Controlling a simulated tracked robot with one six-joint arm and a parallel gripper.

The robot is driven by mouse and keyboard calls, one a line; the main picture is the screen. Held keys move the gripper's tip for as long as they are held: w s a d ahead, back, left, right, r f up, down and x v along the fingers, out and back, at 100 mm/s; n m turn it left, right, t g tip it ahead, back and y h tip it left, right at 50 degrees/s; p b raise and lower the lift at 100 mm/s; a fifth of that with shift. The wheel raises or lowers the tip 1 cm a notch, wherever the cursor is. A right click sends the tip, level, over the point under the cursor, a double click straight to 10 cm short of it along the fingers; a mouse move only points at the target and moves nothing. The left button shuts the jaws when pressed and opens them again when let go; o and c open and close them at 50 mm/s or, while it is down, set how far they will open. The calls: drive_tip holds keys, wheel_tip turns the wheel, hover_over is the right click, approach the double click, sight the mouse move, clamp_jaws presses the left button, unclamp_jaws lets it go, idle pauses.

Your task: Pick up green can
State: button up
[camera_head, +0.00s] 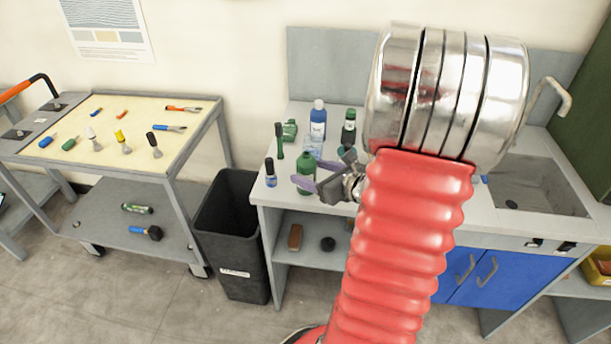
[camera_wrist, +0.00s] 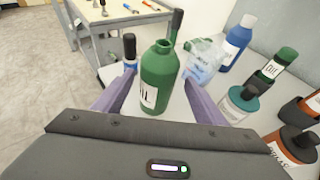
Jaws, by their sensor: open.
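The green can (camera_wrist: 158,72) stands upright on the grey counter, with a narrow neck and a white label ending in "IL". In the wrist view it stands between the two purple fingers of my gripper (camera_wrist: 160,82), which are open around it with no clear contact. In the head view the green can (camera_head: 306,172) is near the front left of the counter, partly hidden by my gripper (camera_head: 304,176).
A bottle with a blue label and black cap (camera_wrist: 130,55) stands close by my left finger. A clear bottle (camera_wrist: 200,62), blue bottle (camera_wrist: 238,42), teal-capped jar (camera_wrist: 240,102) and dark green bottle (camera_wrist: 275,68) crowd the right. A black bin (camera_head: 232,235) stands left of the counter.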

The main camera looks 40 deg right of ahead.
drive_tip(key=shift+w+f, duration=0.2)
drive_tip(key=shift+w, duration=0.3)
drive_tip(key=shift+x, duration=2.6)
drive_tip(key=shift+a, duration=0.2)
drive_tip(key=shift+r, duration=0.1)
drive_tip(key=c, duration=1.3)
